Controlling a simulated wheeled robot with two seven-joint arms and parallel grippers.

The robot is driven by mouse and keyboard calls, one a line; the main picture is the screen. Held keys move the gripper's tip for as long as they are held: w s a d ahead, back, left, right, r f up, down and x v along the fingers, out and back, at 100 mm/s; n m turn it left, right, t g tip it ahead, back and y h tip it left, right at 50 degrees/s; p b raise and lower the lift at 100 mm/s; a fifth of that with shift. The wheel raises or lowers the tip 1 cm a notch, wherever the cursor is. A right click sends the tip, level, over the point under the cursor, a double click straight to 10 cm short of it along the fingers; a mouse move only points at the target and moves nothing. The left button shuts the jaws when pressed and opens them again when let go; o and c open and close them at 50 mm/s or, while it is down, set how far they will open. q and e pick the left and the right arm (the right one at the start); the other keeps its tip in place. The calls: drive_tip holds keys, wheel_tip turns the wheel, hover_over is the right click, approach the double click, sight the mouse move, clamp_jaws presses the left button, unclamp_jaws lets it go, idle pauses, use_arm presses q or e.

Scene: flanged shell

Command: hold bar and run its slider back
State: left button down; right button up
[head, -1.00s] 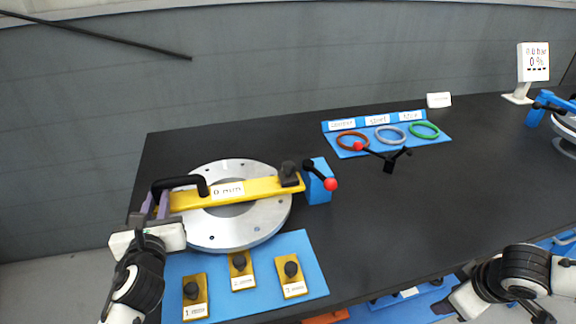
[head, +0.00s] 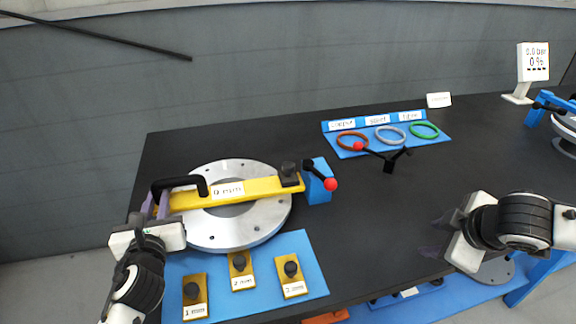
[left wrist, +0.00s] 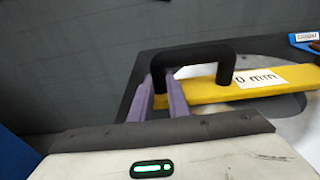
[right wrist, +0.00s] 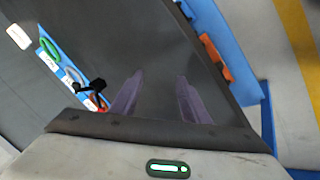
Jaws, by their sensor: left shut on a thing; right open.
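The yellow bar (head: 262,187) lies across the round metal flange (head: 240,236), with a "0 mm" label on it. A black handle (head: 180,181) stands at its left end, and it also shows in the left wrist view (left wrist: 192,57). The dark slider block (head: 290,174) sits at the bar's right end. My left gripper (head: 155,205) is shut on the black handle, its purple fingers around the handle's left leg in the left wrist view (left wrist: 160,98). My right gripper (head: 438,238) is open and empty above the table's front edge, well right of the bar; its spread fingers show in the right wrist view (right wrist: 158,98).
A blue clamp block (head: 318,183) with a red-knobbed lever stands beside the bar's right end. A blue mat (head: 245,292) with several yellow gauge blocks lies in front. Coloured rings (head: 389,135) lie on a blue holder behind. The table's middle right is clear.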

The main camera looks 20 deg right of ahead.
drive_tip(key=w+a+r+n+t+y, duration=0.2)
drive_tip(key=w+a+r+n+t, duration=0.25)
drive_tip(key=w+r, duration=0.35)
drive_tip(key=m+t+y, duration=0.2)
drive_tip(key=m+y, duration=0.3)
drive_tip(key=m, duration=0.3)
approach(292, 167)
drive_tip(key=shift+g, duration=0.25)
drive_tip(key=x, duration=1.1)
drive_tip(key=shift+w+a, duration=0.1)
drive_tip(key=shift+w, duration=0.35)
clamp_jaws()
